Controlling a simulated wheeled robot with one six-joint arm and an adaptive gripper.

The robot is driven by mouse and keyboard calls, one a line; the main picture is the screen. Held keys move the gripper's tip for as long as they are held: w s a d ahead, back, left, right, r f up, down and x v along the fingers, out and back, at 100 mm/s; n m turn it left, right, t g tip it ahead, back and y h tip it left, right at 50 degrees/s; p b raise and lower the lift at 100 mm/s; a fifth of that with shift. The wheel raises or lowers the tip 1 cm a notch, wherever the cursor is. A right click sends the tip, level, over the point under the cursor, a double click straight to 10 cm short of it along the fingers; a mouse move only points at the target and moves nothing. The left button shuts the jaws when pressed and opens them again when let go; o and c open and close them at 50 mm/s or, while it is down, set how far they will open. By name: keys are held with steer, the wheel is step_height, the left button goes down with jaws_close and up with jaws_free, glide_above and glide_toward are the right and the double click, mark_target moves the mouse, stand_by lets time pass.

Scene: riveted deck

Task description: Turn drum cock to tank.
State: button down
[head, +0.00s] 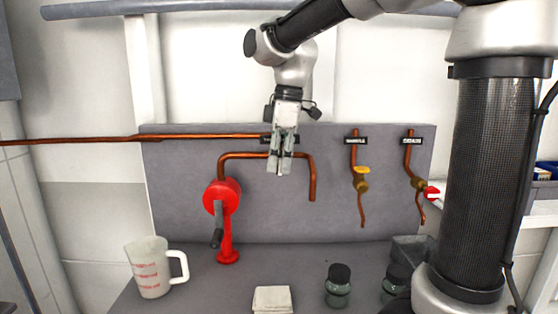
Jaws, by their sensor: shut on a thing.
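My gripper (279,170) reaches down in front of the grey back panel, over the copper pipe (251,155) that runs right from the red hand pump. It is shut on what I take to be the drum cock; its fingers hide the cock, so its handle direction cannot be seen. A dark label behind the gripper is mostly covered. Two other cocks are in plain view to the right: one with a yellow handle (361,171) and one with a red handle (432,193), each on its own copper pipe under a dark label.
The red hand pump (222,197) with a dark crank stands left of my gripper. A measuring jug (151,267), a folded cloth (272,299) and two dark-capped jars (338,287) (395,282) stand on the bench. A grey bin (411,248) is at the right. Bare bench lies below the gripper.

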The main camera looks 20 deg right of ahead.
steer(key=c, duration=1.5)
jaws_free()
steer(key=r, duration=0.4)
steer(key=d+r, duration=0.1)
steer(key=r, duration=0.7)
steer(key=shift+s+d, duration=0.2)
steer(key=shift+d, duration=0.05)
steer(key=s+d+f+m+t, duration=0.1)
steer(key=s+d+f+m, duration=0.3)
steer(key=s+f, duration=0.2)
steer(key=s+d+f+m+t+h, duration=0.1)
steer(key=s+d+f+m, duration=0.4)
steer(key=s+f, duration=0.1)
steer(key=s+d+f+m+t, duration=0.2)
steer(key=s+d+f+m, duration=0.2)
steer(key=s+f+m, duration=0.1)
steer(key=shift+s+d+f+h, duration=0.15)
steer(key=shift+s+f, duration=0.2)
steer(key=shift+s, duration=0.05)
steer(key=shift+s+d+f+h, duration=0.1)
steer(key=shift+s+f+h, duration=0.05)
steer(key=shift+s+f, duration=0.2)
